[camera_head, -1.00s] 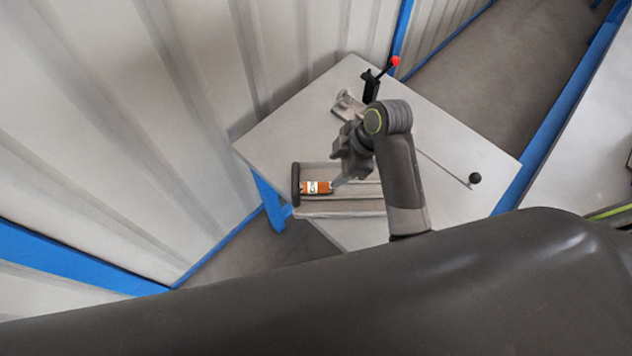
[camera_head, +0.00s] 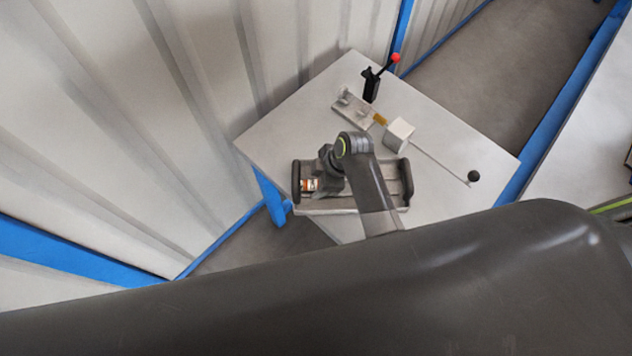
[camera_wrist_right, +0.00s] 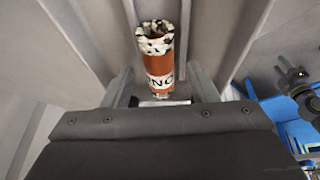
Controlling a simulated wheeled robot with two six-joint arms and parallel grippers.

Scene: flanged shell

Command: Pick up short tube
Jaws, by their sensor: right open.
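My left gripper is out of view.
Behind the tray stand a metal fixture (camera_head: 352,109), a black lever with a red knob (camera_head: 371,84) and a pale block (camera_head: 399,133). A thin rod ends in a black ball (camera_head: 473,176). A corrugated wall (camera_head: 120,130) borders the left.

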